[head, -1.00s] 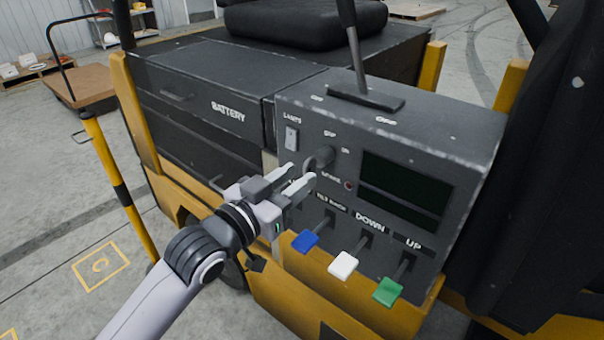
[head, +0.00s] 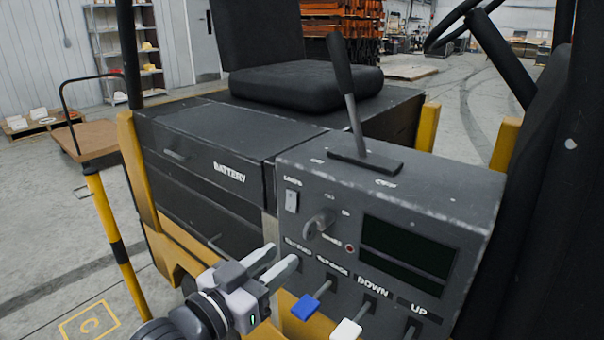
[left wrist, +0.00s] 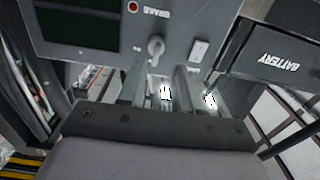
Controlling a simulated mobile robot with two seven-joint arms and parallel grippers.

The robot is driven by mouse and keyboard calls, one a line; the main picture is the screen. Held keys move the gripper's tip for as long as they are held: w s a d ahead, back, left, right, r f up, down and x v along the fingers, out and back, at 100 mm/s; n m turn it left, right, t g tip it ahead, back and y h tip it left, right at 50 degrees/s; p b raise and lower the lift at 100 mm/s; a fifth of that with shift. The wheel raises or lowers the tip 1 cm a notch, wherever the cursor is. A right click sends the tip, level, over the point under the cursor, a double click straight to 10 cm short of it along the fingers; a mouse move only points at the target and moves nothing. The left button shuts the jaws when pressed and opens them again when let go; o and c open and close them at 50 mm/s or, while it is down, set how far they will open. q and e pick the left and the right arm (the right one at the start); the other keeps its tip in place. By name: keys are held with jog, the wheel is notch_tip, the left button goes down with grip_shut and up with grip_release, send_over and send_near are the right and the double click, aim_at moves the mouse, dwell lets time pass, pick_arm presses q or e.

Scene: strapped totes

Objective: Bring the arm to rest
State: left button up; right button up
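My left gripper (head: 283,261) reaches in from the lower left in the head view, in front of the forklift's control panel (head: 459,209). Its two fingers are apart with nothing between them. The key switch (head: 319,223) on the panel is just above and right of the fingertips, clear of them. In the left wrist view the two fingers (left wrist: 158,88) point at the panel, and the key switch (left wrist: 156,46) shows beyond them. My right gripper is not in any view.
A blue-tipped lever (head: 305,307) and a white-tipped lever (head: 347,330) stick out below the panel, right of the gripper. A tall black lever (head: 345,90) rises from the panel top. The battery box (head: 210,166) is behind the gripper. A yellow post (head: 116,240) stands at left.

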pick_arm(q)
jog(key=s+a+f+n+g+y, duration=0.1)
jog(key=s+a+f+n+y, duration=0.2)
jog(key=f, duration=0.6)
jog(key=s+a+f+y, duration=0.2)
jog(key=s+a+f, duration=0.15)
jog(key=f, duration=0.55)
jog(key=s+a+f+g+y, duration=0.1)
jog(key=s+a+f, duration=0.2)
jog(key=s+f, duration=0.3)
jog(key=s+a+f+n+g+y, duration=0.1)
jog(key=s+a+f+g+y, duration=0.1)
jog(key=s+a+f, duration=0.2)
notch_tip(320, 180, down, 2)
jog(key=shift+s+a+f, duration=0.15)
jog(key=shift+s+f, duration=0.05)
jog(key=shift+s, duration=0.7)
